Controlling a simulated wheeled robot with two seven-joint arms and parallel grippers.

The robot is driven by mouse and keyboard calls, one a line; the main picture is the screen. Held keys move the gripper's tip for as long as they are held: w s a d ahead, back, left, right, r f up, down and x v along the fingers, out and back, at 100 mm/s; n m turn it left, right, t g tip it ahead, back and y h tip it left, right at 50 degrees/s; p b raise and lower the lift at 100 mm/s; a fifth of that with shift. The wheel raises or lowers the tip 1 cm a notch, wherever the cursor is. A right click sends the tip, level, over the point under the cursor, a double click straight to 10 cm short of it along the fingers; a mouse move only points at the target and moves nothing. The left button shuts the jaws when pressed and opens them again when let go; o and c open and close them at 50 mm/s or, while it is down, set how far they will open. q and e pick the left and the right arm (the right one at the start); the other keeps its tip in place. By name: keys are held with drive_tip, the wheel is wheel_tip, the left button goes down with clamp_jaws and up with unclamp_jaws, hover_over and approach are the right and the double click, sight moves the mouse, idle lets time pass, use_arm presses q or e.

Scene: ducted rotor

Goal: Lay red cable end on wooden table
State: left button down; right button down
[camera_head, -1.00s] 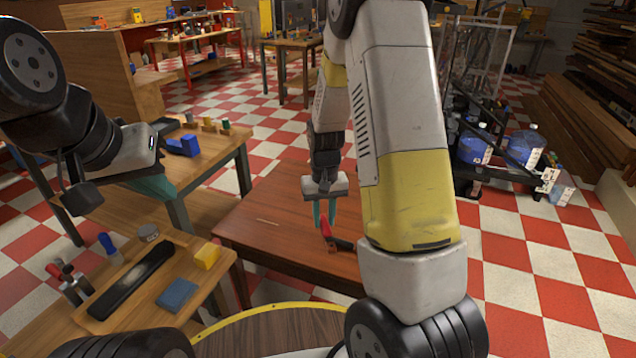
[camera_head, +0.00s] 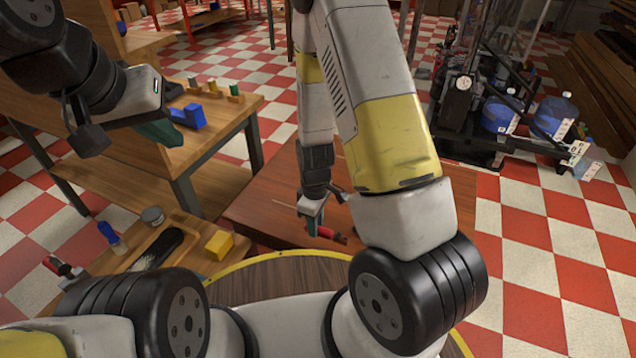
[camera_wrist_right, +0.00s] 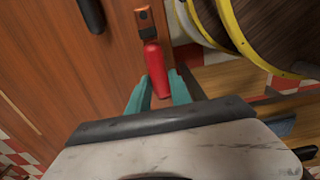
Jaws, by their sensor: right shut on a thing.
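The red cable end (camera_head: 325,232) is a red piece with a dark part at its right, low over the reddish-brown wooden table (camera_head: 262,206). In the right wrist view the red piece (camera_wrist_right: 155,62) lies between the teal fingers of my right gripper (camera_wrist_right: 158,92), which is shut on it. A dark brown block with an orange spot (camera_wrist_right: 146,24) adjoins its far end. Whether the red piece touches the table is hard to tell. My right gripper also shows in the head view (camera_head: 312,216). My left gripper (camera_head: 160,132) is over the left bench, its finger gap hidden.
A black object (camera_wrist_right: 92,14) lies on the table in the right wrist view. The left bench holds a blue block (camera_head: 188,116) and small pegs. A nearer bench holds a yellow block (camera_head: 219,245), a tin and a brush. The table's left part is clear.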

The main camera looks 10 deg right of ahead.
drive_tip(key=w+d, duration=0.1)
drive_tip(key=w, duration=0.4)
drive_tip(key=w+d+f, duration=0.1)
drive_tip(key=w, duration=0.2)
drive_tip(key=shift+w+d, duration=0.2)
drive_tip(key=shift+d, duration=0.15)
drive_tip(key=shift+f, duration=1.7)
drive_tip(key=c, duration=1.2)
unclamp_jaws()
drive_tip(key=shift+f, duration=0.1)
drive_tip(key=shift+o, duration=0.2)
